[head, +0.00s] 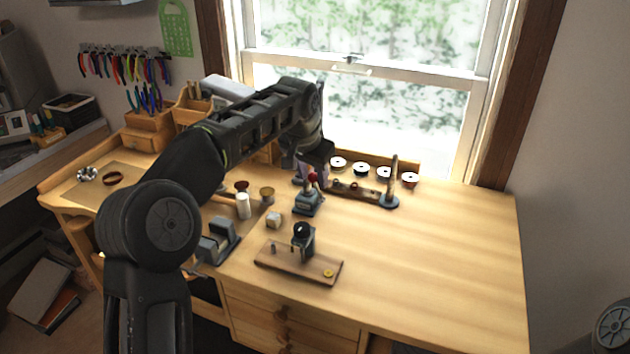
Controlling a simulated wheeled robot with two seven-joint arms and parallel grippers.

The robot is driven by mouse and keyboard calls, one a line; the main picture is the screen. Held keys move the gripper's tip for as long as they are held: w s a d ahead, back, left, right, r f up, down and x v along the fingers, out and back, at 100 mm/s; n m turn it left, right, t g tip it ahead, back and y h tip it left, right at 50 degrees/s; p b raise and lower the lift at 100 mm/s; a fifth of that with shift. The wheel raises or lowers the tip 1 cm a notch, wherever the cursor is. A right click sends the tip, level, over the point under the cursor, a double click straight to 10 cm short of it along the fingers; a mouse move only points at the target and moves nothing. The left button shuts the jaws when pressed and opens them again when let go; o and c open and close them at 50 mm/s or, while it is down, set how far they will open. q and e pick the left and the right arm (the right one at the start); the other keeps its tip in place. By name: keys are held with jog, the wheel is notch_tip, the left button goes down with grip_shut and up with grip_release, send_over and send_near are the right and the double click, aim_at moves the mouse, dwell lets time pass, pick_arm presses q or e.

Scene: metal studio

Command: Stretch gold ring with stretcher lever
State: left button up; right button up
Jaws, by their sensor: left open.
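A small grey device with a red knob (307,204) stands upright on the workbench; it may be the stretcher with its lever. My left gripper (313,172) is open just above and behind it, with its fingers close around or beside the red knob; I cannot tell if they touch. A small gold ring-like piece (328,273) lies on the right end of a wooden board (285,264). A dark device with a round black knob (302,241) stands on the same board. My right gripper is out of view.
The bench's right side (450,250) is clear.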

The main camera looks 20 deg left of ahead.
aim_at(317, 189)
pick_arm(q)
jog(key=shift+x, duration=1.7)
jog(key=shift+c, duration=0.2)
grip_shut()
